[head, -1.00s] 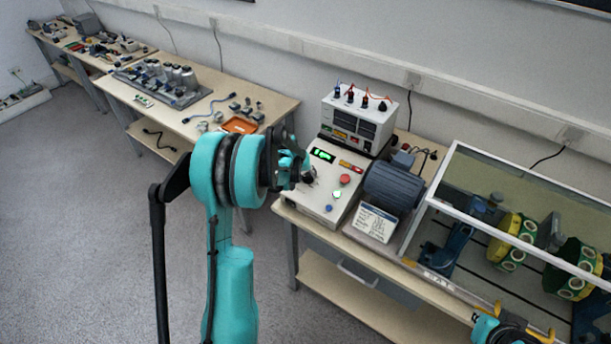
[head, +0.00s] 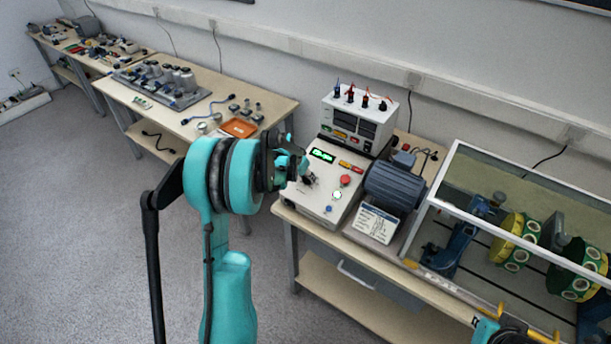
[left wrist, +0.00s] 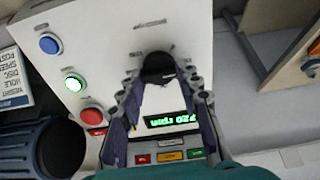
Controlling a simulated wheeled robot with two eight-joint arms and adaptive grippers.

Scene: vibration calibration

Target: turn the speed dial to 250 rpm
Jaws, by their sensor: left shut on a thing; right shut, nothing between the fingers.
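The speed dial is a black knob (left wrist: 158,67) on the sloping white front of the control unit (head: 312,197). In the left wrist view, my left gripper (left wrist: 158,76) is shut on the knob, with one finger on each side. In the head view the left gripper (head: 303,171) reaches the panel from the left and partly hides the dial. The green display (head: 322,155) is lit; in the left wrist view (left wrist: 171,121) it seems to read 220 rpm, though the digits are small. Only part of my right arm shows at the bottom right; its fingers are out of view.
A red button (head: 345,181), a lit button (head: 337,195) and a blue button (head: 328,209) sit beside the dial. A blue-grey motor (head: 393,187) stands right of the panel. A framed glass enclosure (head: 520,190) is further right. The floor in front is clear.

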